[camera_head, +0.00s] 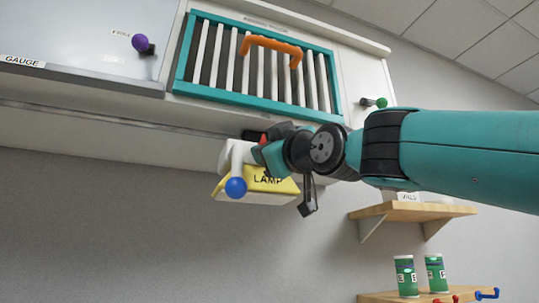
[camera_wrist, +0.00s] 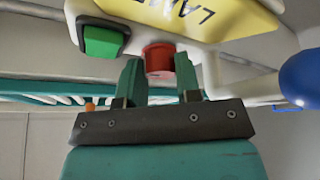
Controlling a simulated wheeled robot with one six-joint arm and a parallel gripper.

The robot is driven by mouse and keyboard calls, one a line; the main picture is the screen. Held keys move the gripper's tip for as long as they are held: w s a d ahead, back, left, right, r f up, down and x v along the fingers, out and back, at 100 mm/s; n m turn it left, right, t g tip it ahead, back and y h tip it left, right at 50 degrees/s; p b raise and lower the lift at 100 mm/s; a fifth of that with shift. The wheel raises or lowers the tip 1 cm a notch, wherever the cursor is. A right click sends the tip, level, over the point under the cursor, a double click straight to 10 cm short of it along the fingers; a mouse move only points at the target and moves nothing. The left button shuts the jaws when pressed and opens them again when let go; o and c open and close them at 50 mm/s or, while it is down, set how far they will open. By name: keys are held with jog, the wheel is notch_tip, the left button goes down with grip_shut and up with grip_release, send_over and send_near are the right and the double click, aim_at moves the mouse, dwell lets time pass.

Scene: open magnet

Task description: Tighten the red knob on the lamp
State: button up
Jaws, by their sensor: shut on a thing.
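The lamp (camera_head: 285,187) is a pale unit with a yellow LAMP label, under the wall cabinet in the head view. Its label also shows upside down in the wrist view (camera_wrist: 222,14). The red knob (camera_wrist: 158,60) is a short cylinder on the lamp's body. My gripper (camera_wrist: 159,68) has one green finger on each side of the knob and is shut on it. In the head view my gripper (camera_head: 264,154) is at the lamp's upper side, and the knob is mostly hidden there.
A green switch (camera_wrist: 101,41) and a blue ball-ended lever (camera_head: 236,187) sit close to my fingers on the lamp. Above is a teal-framed grille (camera_head: 180,84) with an orange handle (camera_head: 270,43). A wooden shelf (camera_head: 445,211) is at the right, below my arm.

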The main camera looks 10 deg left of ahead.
dwell(0.3)
jog(key=o, duration=0.6)
jog(key=shift+b+v, duration=4.5)
jog(key=shift+v, duration=4.25)
jog(key=shift+a+f, duration=0.1)
jog(key=shift+f, duration=0.1)
